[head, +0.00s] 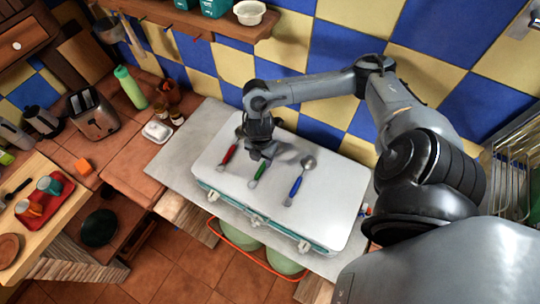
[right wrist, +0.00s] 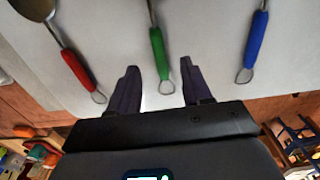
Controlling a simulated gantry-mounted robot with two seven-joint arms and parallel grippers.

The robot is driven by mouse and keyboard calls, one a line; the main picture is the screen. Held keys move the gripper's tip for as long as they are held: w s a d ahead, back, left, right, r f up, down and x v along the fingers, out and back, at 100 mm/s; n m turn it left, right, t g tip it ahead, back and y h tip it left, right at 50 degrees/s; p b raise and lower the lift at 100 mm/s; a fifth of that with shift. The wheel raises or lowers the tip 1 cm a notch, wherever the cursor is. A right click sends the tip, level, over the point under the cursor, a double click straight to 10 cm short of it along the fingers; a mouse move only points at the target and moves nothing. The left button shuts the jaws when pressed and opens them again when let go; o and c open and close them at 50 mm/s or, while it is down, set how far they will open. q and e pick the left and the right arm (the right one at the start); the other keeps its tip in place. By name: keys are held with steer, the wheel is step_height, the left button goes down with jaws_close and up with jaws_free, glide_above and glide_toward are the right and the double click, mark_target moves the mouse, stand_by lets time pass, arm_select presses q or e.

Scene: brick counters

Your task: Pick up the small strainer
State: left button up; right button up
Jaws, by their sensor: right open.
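Three utensils lie on a white case lid: one with a red handle (head: 229,154), one with a green handle (head: 260,170) and one with a blue handle (head: 295,187). The blue one has a round head (head: 308,162); the green one's head is hidden by my gripper. I cannot tell which is the small strainer. My right gripper (head: 261,154) points down over the green handle. In the right wrist view my right gripper (right wrist: 157,82) is open, with the green handle (right wrist: 160,55) between its fingertips in the picture; contact is not visible. My left gripper is out of view.
The white case (head: 335,210) stands on a grey counter by the tiled wall. A toaster (head: 92,113), green bottle (head: 130,87) and white dish (head: 157,131) stand to the left. A shelf (head: 190,20) overhangs behind. A dish rack (head: 515,160) is at right.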

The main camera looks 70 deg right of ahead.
mark_target(261, 168)
steer(key=shift+a+f+p, duration=0.15)
steer(key=shift+f+p, duration=0.05)
steer(key=shift+f, duration=1.15)
steer(key=shift+a+f+p, duration=0.1)
steer(key=shift+f+p, duration=0.05)
steer(key=shift+f, duration=1.2)
jaws_close()
